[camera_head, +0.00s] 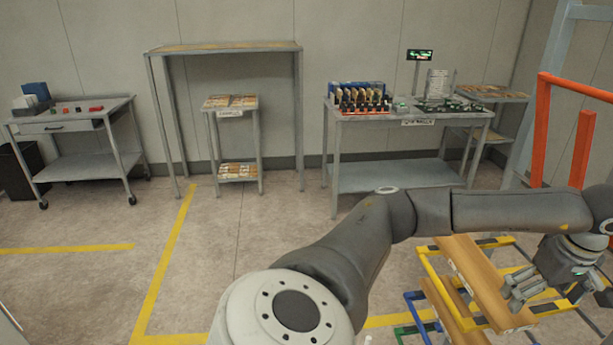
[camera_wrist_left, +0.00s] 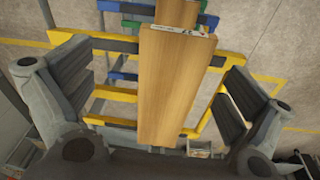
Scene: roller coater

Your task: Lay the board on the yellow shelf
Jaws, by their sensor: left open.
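A long light-wood board (camera_head: 470,268) with a white label lies across the yellow shelf (camera_head: 432,268), whose bars have black patches; it also shows in the left wrist view (camera_wrist_left: 178,85). The board appears to rest on the yellow bars (camera_wrist_left: 112,94). My left gripper (camera_head: 517,291) is open over the board's near part. In the left wrist view its fingers (camera_wrist_left: 160,95) stand apart on either side of the board, with gaps. My right gripper is not in view.
Another wooden board (camera_wrist_left: 178,13) lies lower, by blue shelf bars (camera_wrist_left: 122,7). An orange frame (camera_head: 582,150) stands at the right. Tables and carts line the back wall, including a workbench (camera_head: 385,176). The floor at the left centre is clear.

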